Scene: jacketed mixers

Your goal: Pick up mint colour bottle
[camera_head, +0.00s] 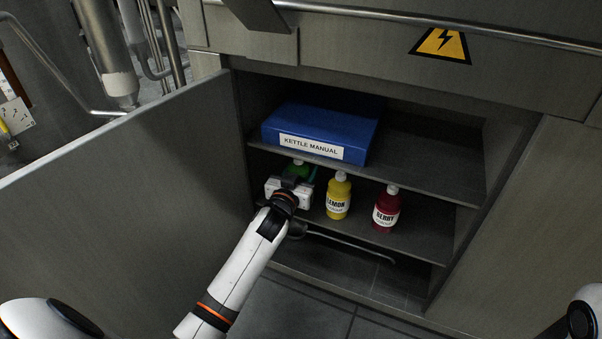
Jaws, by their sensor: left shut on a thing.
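The mint colour bottle (297,170) is green with a pale cap and stands at the left of the cabinet's middle shelf. Its lower part and label are hidden behind my left gripper (297,182). The left gripper reaches into the cabinet and is shut on this bottle. The fingers are mostly hidden by the gripper's own body. I cannot tell whether the bottle touches the shelf. My right gripper is not in view; only a part of my right arm shows at the lower right edge.
A yellow lemon bottle (338,197) and a red berry bottle (386,207) stand to the right on the same shelf (425,235). A blue kettle manual binder (325,128) lies on the shelf above. The open cabinet door (130,180) is at the left.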

